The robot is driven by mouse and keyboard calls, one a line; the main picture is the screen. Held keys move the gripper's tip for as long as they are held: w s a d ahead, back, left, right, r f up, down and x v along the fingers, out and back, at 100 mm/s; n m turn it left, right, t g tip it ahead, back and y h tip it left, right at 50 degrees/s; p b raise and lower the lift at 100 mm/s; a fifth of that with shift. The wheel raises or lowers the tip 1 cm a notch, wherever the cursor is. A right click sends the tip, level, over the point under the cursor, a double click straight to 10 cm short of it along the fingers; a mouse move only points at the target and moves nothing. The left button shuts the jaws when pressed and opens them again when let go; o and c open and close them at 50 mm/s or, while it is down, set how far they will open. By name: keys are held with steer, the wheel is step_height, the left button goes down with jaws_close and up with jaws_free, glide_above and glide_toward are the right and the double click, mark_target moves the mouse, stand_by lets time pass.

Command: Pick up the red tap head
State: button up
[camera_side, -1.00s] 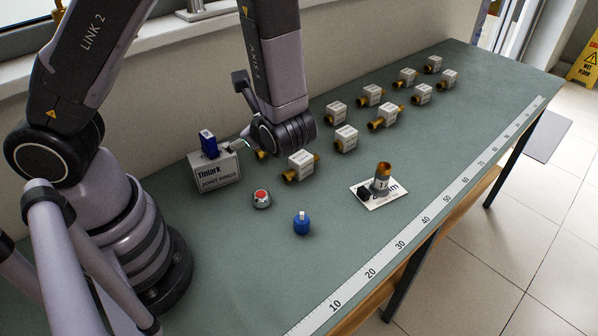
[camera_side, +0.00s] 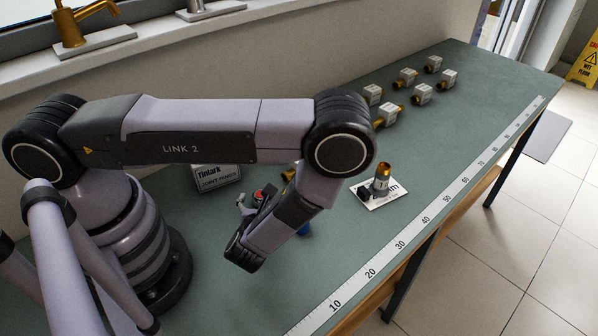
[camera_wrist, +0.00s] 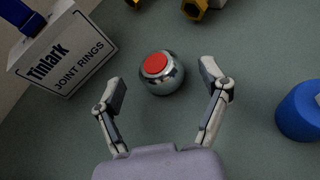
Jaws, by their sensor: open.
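The red tap head (camera_wrist: 161,74) is a round silvery chrome knob with a flat red top, standing on the green bench. In the wrist view it lies just beyond the gap between my fingertips, nearer the upper middle. My gripper (camera_wrist: 168,88) is open and empty, one finger to each side of and short of the tap head. In the side view only a bit of the red top (camera_side: 258,194) shows beside my gripper (camera_side: 252,203); my arm hides much around it. I cannot tell from these views how high the fingers are.
A white Tintark joint rings box (camera_wrist: 62,48) stands left of the tap head. A blue tap head (camera_wrist: 300,110) is to the right. Brass valves with white blocks (camera_side: 387,115) stand farther along the bench. A grey and brass fitting (camera_side: 381,180) stands on a white card.

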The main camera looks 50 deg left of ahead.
steer(key=shift+x, duration=1.4)
steer(key=c, duration=1.3)
steer(key=shift+r, duration=0.1)
